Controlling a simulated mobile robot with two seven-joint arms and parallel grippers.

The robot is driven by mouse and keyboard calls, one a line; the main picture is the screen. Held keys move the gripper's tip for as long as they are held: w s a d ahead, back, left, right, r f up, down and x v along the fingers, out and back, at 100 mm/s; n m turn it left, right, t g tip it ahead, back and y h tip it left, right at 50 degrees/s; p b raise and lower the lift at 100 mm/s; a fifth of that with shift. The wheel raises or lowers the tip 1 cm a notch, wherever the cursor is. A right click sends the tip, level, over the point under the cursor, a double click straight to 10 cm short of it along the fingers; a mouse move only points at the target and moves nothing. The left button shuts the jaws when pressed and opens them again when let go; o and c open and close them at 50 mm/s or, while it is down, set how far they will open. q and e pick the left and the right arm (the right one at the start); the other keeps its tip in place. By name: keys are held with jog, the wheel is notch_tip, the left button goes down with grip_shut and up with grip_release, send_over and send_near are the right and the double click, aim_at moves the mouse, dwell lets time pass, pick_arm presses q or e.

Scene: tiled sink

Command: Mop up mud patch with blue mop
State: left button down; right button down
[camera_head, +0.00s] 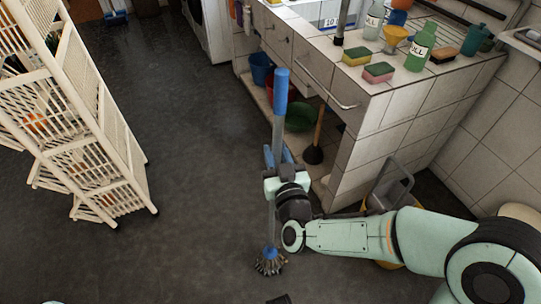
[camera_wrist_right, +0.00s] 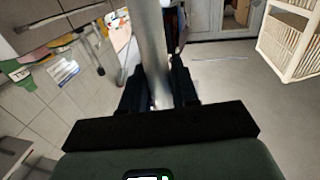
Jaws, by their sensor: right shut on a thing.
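The blue mop (camera_head: 277,130) stands roughly upright, with a blue grip at the top, a grey shaft and a blue head with grey strands (camera_head: 270,262) at or just above the dark floor. My right gripper (camera_head: 278,160) is shut around the shaft, below the blue grip. In the right wrist view the shaft (camera_wrist_right: 152,50) runs up between the dark fingers (camera_wrist_right: 160,95). I cannot make out a mud patch on the floor in either view. My left gripper cannot be made out.
A white slatted rack (camera_head: 85,120) stands at the left. The tiled counter (camera_head: 410,105) at the right holds sponges (camera_head: 378,72) and bottles (camera_head: 420,48). A plunger (camera_head: 314,152), a blue bucket (camera_head: 261,68) and a green basin (camera_head: 300,116) are below it. The floor (camera_head: 190,130) between rack and counter is clear.

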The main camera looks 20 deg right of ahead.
jog(key=shift+d, duration=1.7)
jog(key=c, duration=1.9)
grip_release()
jog(key=shift+w+d+r+b, duration=0.1)
jog(key=shift+d+b, duration=0.65)
jog(key=shift+d, duration=0.85)
jog(key=shift+o, duration=0.2)
jog(key=shift+w+d+b, duration=0.1)
jog(key=shift+d+b, duration=0.75)
jog(key=shift+d, duration=0.85)
jog(key=shift+a, duration=0.1)
